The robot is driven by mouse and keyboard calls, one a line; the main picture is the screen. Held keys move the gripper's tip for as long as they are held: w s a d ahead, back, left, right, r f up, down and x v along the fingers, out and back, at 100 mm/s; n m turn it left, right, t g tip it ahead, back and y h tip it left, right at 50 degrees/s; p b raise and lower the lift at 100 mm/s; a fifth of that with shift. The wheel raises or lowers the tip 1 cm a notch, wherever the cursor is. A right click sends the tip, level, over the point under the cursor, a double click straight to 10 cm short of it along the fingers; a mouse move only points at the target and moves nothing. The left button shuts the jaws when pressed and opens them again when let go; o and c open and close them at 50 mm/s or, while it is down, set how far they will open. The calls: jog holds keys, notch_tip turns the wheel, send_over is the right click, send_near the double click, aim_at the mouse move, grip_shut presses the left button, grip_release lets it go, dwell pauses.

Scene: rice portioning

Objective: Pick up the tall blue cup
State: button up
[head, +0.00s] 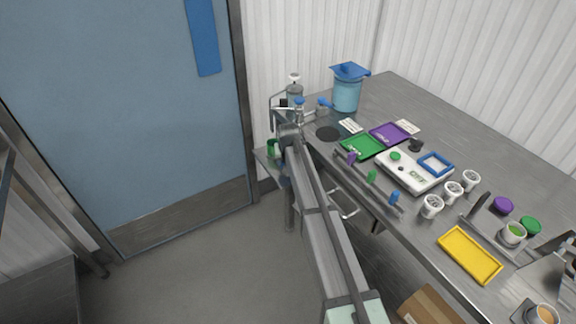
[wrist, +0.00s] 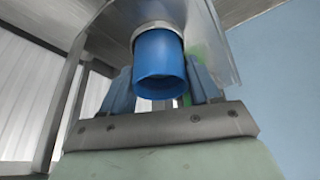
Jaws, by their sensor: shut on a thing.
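The tall blue cup (wrist: 158,66) is between the two blue-grey fingers of my gripper (wrist: 161,80) in the wrist view. The gripper is shut on it, with a finger on each side. The cup's round end faces the wrist camera, and a pale ring or collar shows just above it. In the head view my gripper is at the far end of my arm (head: 290,134), by the left end of the steel table. I cannot make out the cup clearly there; the arm and nearby fittings crowd it.
A green cup (head: 272,147) stands on a low shelf left of my arm. A grey dispenser (head: 294,92) and a teal bin with a blue lid (head: 346,93) stand behind. Trays, a white scale (head: 415,170) and white cups (head: 432,206) fill the table to the right. A door is at left.

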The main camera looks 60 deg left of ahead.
jog(key=c, duration=0.5)
